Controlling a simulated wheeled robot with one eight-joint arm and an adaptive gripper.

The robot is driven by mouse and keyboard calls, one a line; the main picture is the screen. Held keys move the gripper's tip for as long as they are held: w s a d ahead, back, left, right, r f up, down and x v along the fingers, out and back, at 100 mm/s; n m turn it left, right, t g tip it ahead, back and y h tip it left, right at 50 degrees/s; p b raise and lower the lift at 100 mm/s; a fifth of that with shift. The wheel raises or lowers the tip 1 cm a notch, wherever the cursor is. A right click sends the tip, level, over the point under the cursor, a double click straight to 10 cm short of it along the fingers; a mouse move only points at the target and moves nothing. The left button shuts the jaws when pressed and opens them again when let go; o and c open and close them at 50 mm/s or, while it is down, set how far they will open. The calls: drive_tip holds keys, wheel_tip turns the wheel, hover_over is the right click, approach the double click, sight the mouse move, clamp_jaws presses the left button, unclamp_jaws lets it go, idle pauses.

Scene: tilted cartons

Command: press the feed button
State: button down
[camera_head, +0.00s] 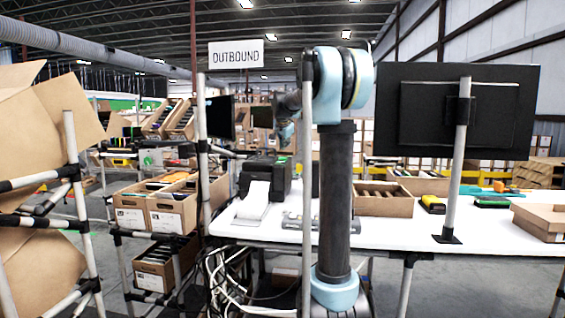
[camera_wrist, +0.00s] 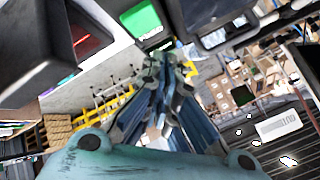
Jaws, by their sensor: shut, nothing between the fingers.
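A black label printer (camera_head: 265,178) stands on the white table in the head view, with a white paper strip (camera_head: 254,201) coming out of its front. My gripper (camera_head: 286,132) is above the printer, apart from it. In the wrist view my gripper (camera_wrist: 165,62) has its fingers together and nothing between them. The fingertips do not visibly touch the green rectangle.
An OUTBOUND sign (camera_head: 236,54) hangs left of my arm. The white table (camera_head: 385,236) holds an open carton (camera_head: 384,204), a monitor (camera_head: 500,112) seen from behind, and small devices. Tilted cartons (camera_head: 28,105) stand at far left. Cables hang under the table's left end.

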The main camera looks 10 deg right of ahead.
drive_tip(key=shift+f, duration=1.2)
drive_tip(key=shift+f, duration=0.2)
idle(0.5)
drive_tip(key=shift+s+f, duration=0.1)
drive_tip(key=shift+f, duration=0.05)
drive_tip(key=shift+f, duration=0.4)
idle(0.9)
idle(0.3)
drive_tip(key=shift+r, duration=3.35)
